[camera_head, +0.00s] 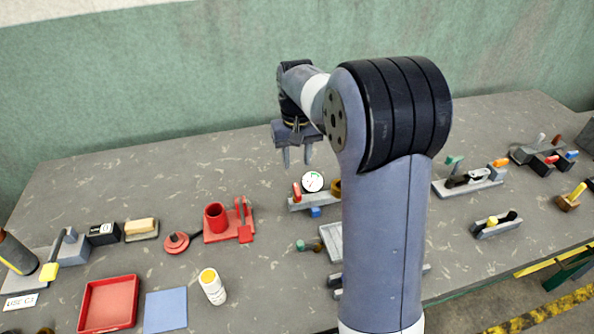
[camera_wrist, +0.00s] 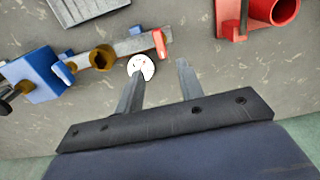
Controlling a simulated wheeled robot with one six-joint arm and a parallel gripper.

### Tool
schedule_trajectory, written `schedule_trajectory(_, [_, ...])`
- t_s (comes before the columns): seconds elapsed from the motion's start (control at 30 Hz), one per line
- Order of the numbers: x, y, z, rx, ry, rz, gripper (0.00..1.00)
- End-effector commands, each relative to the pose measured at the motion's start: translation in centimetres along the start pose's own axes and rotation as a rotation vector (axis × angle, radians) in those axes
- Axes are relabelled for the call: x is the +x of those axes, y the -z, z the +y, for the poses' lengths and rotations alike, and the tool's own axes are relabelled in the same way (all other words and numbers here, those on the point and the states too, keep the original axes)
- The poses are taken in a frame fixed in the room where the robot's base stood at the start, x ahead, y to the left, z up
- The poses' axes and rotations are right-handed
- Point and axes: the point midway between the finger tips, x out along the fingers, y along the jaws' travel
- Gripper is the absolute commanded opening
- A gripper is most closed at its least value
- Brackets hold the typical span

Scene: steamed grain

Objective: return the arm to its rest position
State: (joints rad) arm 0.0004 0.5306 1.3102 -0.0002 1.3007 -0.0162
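My gripper (camera_head: 296,157) hangs from my raised arm above the back middle of the grey table (camera_head: 130,185), fingers pointing down. In the wrist view my gripper (camera_wrist: 158,82) shows two grey fingers apart with nothing between them. Below it is a fixture with a round white dial gauge (camera_head: 312,182); the dial also shows in the wrist view (camera_wrist: 141,67) close to the left finger. The fingers look to be above the table. My upper arm hides part of the table's middle.
A red fixture with a cup (camera_head: 216,217), a red tray (camera_head: 108,303), a blue mat (camera_head: 165,310) and a white bottle (camera_head: 212,286) stand at left. Clamp fixtures (camera_head: 468,181) stand at right. A green wall (camera_head: 150,80) rises behind the table.

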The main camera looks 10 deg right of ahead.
Motion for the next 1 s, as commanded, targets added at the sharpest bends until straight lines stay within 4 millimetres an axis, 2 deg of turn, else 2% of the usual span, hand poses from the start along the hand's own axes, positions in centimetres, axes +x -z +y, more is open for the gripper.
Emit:
schedule_trajectory(0.2, [-0.8, 0.0, 0.0, 0.0, 0.0, 0.001, 0.36])
schedule_trajectory(0.53, [-0.2, 0.0, 0.0, 0.0, 0.0, -0.002, 0.36])
schedule_trajectory(0.67, [1.3, -0.1, 0.0, 0.0, 0.0, -0.004, 0.36])
schedule_trajectory(1.0, [7.9, -0.1, 0.0, 0.001, 0.0, -0.006, 0.36])
